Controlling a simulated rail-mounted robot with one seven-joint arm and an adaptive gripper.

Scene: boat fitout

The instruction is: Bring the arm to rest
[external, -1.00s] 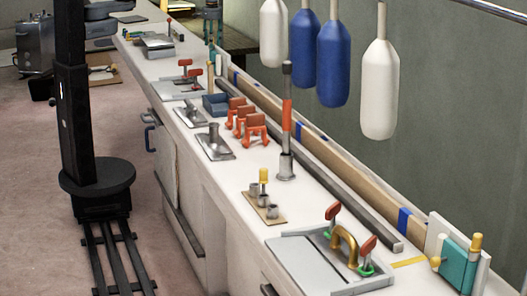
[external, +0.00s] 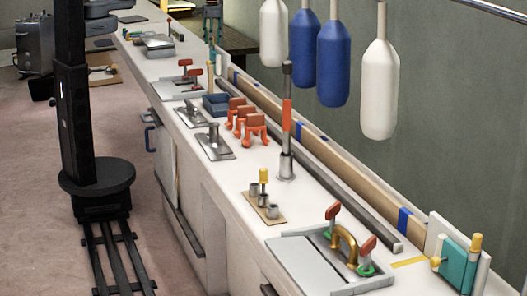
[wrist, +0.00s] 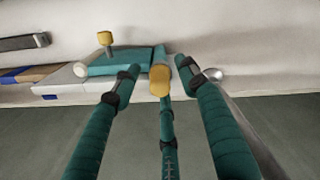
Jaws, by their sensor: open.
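My gripper (wrist: 158,70) shows in the wrist view with long teal fingers and dark bands near the tips. The fingers stand apart, with no object seen held between them. Beyond the tips is a teal fitting (wrist: 115,62) with a yellow knob (wrist: 105,38) on a stem. A yellow-ended cylinder (wrist: 160,81) shows between the fingertips; whether a finger touches it I cannot tell. In the external view my black column stands on the floor rails at left, and my arm is largely cut off by the top edge.
The long white counter (external: 235,185) carries several fittings, including orange clamps (external: 247,125), an upright post (external: 287,120) and a grey tray (external: 310,268). White and blue fenders (external: 333,62) hang above its right side.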

